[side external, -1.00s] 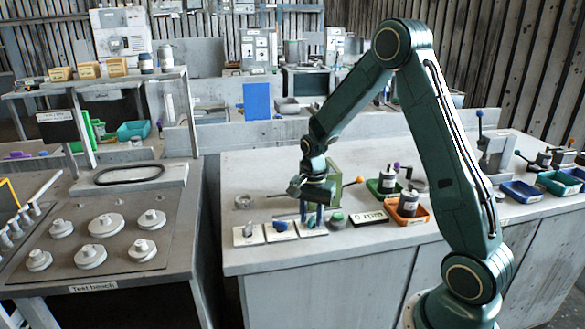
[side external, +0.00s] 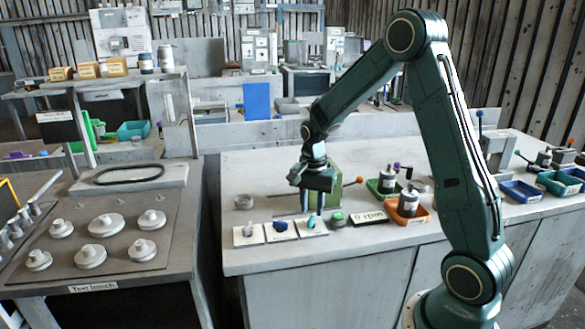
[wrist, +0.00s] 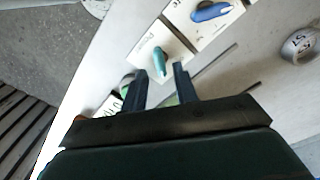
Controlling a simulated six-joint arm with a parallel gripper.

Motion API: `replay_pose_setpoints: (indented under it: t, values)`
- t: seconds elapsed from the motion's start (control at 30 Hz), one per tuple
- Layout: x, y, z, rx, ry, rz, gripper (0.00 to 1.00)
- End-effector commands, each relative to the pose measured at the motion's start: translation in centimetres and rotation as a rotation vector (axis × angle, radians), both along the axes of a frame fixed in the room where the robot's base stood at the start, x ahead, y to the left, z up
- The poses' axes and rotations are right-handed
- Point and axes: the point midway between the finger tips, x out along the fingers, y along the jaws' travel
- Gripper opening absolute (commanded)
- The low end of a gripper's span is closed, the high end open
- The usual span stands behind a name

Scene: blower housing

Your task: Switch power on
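The teal switch knob (side external: 312,221) sits on the right-hand white plate of a row of three on the bench. In the wrist view, the teal knob (wrist: 159,60) lies at a slant on its plate (wrist: 177,49), whose label appears to start with P. My gripper (side external: 312,207) is above this plate with its fingers pointing down. In the wrist view my gripper (wrist: 162,72) is open, with a clear gap between the fingers and nothing held. The knob shows just beyond the fingertips and looks free of them.
A blue knob (side external: 280,226) and a grey knob (side external: 248,231) are on the plates to the left. A green button (side external: 338,217) and a display (side external: 368,218) reading 0 rpm are to the right. A green block (side external: 334,180) stands behind my gripper. Orange (side external: 410,218) and green trays lie farther right.

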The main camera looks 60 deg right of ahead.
Motion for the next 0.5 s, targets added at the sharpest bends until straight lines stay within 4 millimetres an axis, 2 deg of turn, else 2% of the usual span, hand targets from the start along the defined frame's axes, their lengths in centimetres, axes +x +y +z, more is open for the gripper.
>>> replay_pose_setpoints:
  t: [0.5]
  values:
    - [0.0,0.0,2.4,-0.001,-0.001,0.0,0.29]
